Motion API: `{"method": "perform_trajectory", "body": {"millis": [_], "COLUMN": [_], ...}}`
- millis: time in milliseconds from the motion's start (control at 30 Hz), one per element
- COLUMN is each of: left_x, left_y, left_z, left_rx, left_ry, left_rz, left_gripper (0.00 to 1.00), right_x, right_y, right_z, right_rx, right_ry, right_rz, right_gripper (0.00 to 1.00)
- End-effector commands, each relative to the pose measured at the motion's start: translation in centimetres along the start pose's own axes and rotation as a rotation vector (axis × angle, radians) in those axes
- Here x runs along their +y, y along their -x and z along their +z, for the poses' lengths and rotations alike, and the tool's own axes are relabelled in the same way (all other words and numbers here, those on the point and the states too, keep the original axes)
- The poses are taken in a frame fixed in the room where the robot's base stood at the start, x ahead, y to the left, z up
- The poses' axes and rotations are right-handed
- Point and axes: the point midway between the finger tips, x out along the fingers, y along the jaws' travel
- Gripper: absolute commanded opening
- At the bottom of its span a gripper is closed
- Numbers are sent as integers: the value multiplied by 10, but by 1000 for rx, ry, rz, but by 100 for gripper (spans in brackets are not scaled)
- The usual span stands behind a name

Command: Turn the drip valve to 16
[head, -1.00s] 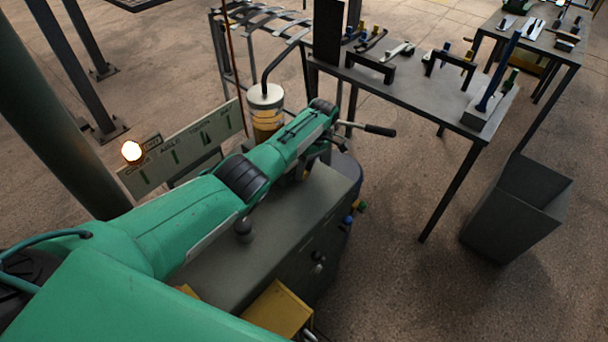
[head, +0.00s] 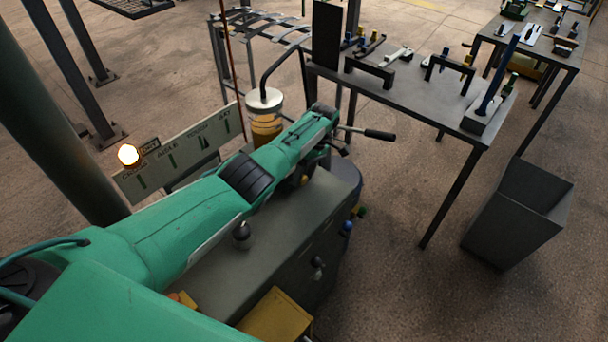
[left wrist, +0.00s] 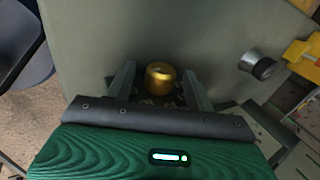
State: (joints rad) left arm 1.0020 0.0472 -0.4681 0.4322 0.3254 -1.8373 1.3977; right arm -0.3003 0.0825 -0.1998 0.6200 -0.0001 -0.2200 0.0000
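A round brass knob, seemingly the drip valve (left wrist: 160,76), stands on a grey-green cabinet top in the left wrist view. Small yellow marks on a dark patch show just below it, too small to read. My left gripper (left wrist: 159,80) is open, with one finger on each side of the knob. There is a gap on both sides, and I see no contact. In the head view my left gripper (head: 322,122) reaches over the far end of the cabinet (head: 290,213), and my arm hides most of the knob. My right gripper is out of view.
A jar with a metal lid and bent pipe (head: 265,112) stands just beyond my forearm. A lever with a black handle (head: 380,134) sticks out past the gripper. A black knob (head: 242,235) stands on the cabinet. A tool table (head: 440,110) and grey bin (head: 518,215) are at right.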

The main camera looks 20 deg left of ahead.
Motion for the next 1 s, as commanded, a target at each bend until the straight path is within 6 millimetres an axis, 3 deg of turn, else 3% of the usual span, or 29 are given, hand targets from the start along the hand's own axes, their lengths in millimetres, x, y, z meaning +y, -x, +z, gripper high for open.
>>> {"method": "perform_trajectory", "body": {"millis": [267, 700, 1000], "left_x": [1, 2, 2], "left_y": [14, 100, 129], "left_z": [0, 0, 0], "left_rx": [1, 0, 1], "left_ry": [0, 0, 0], "left_rz": [2, 3, 1], "left_gripper": [54, 54, 54], "right_x": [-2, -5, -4], "right_y": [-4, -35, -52], "right_z": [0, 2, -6], "right_rx": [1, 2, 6], "right_ry": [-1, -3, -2], "right_rz": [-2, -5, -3], "right_gripper": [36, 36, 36]}}
